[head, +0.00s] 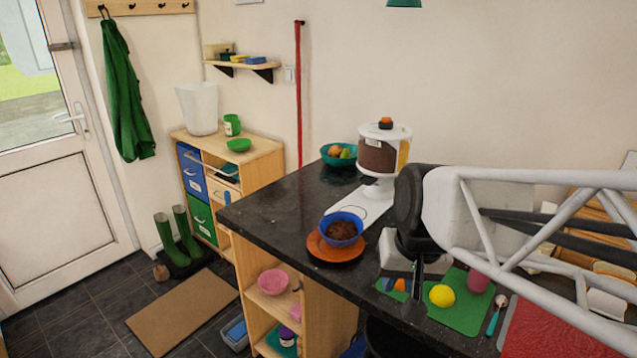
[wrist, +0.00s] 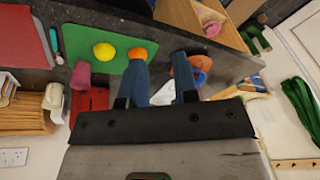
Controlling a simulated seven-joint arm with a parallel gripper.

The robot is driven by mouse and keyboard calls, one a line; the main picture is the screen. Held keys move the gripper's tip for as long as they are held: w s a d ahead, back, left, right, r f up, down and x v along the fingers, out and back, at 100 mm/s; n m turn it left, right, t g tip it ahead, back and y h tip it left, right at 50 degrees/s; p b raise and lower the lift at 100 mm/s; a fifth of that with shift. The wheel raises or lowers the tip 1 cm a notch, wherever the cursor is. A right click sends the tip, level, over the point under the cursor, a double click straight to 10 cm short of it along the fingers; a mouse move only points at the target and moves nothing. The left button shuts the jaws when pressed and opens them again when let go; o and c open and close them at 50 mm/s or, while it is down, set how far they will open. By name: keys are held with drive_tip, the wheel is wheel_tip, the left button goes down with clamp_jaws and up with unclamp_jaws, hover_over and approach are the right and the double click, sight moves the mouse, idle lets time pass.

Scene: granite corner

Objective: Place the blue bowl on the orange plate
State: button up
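The blue bowl (head: 342,226) sits upright on the orange plate (head: 333,254) on the dark counter. It holds something brown and crumbly. In the wrist view, parts of the plate (wrist: 181,65) and the bowl (wrist: 200,77) show beside and behind my right-hand finger, which partly hides them. My gripper (wrist: 159,58) has its two fingers apart with nothing between them. In the head view my gripper (head: 417,280) hangs to the right of the bowl and plate, apart from both, near the green mat.
A green mat (head: 465,312) with a lemon (head: 441,296) and a pink cup (head: 478,280) lies at right. A teal fruit bowl (head: 338,155) and a white dispenser (head: 384,150) stand farther back. The counter left of the plate is clear.

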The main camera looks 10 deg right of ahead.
drive_tip(key=s+n+h, duration=0.1)
drive_tip(key=s, duration=0.5)
drive_tip(key=shift+s+d+f+n, duration=0.15)
drive_tip(key=shift+d+f+n, duration=0.1)
drive_tip(key=shift+f+n, duration=0.05)
idle(0.9)
